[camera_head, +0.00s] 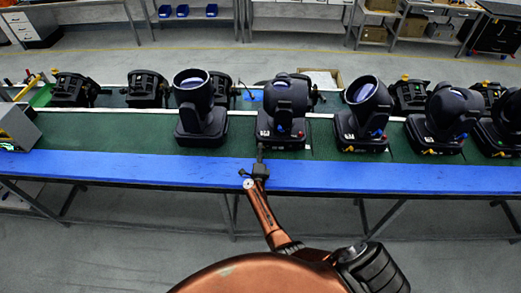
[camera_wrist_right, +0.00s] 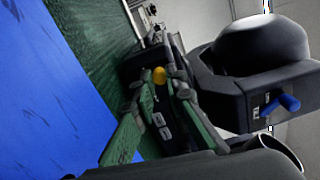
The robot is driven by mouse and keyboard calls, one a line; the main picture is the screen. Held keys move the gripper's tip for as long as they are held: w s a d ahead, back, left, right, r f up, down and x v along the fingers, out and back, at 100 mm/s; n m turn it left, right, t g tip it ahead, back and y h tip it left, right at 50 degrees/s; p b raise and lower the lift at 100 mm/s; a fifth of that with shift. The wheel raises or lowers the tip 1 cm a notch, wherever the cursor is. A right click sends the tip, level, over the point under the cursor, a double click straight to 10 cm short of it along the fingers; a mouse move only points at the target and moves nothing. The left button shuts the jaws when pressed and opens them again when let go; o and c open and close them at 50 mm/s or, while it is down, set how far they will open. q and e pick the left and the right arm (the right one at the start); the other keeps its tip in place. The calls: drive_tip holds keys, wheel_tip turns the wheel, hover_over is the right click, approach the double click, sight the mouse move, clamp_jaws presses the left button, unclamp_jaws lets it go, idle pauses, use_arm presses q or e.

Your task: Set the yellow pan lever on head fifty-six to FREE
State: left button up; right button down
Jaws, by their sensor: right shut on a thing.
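The moving head light at my right gripper (camera_head: 260,149) has a dark base (camera_head: 283,138) and a rounded head with a lens (camera_head: 283,96). Its number cannot be read, so I cannot tell whether it is head fifty-six. In the right wrist view, the yellow lever (camera_wrist_right: 159,76) sits low on the base's dark face, between the tips of my right gripper (camera_wrist_right: 160,84). The jaws are shut on it. Which marking the lever points to cannot be made out. The lever is hidden in the head view. My left gripper is out of view.
A blue lever (camera_wrist_right: 281,105) stands out on the head light's yoke. Similar lights stand left (camera_head: 202,105) and right (camera_head: 363,115) along the green bench, with more behind. A blue strip (camera_head: 150,168) runs along the front edge. A grey box (camera_head: 18,128) stands at the far left.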

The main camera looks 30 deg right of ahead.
drive_tip(key=shift+a+f, duration=0.1)
idle(0.3)
drive_tip(key=c, duration=1.9)
unclamp_jaws()
drive_tip(key=shift+c, duration=0.2)
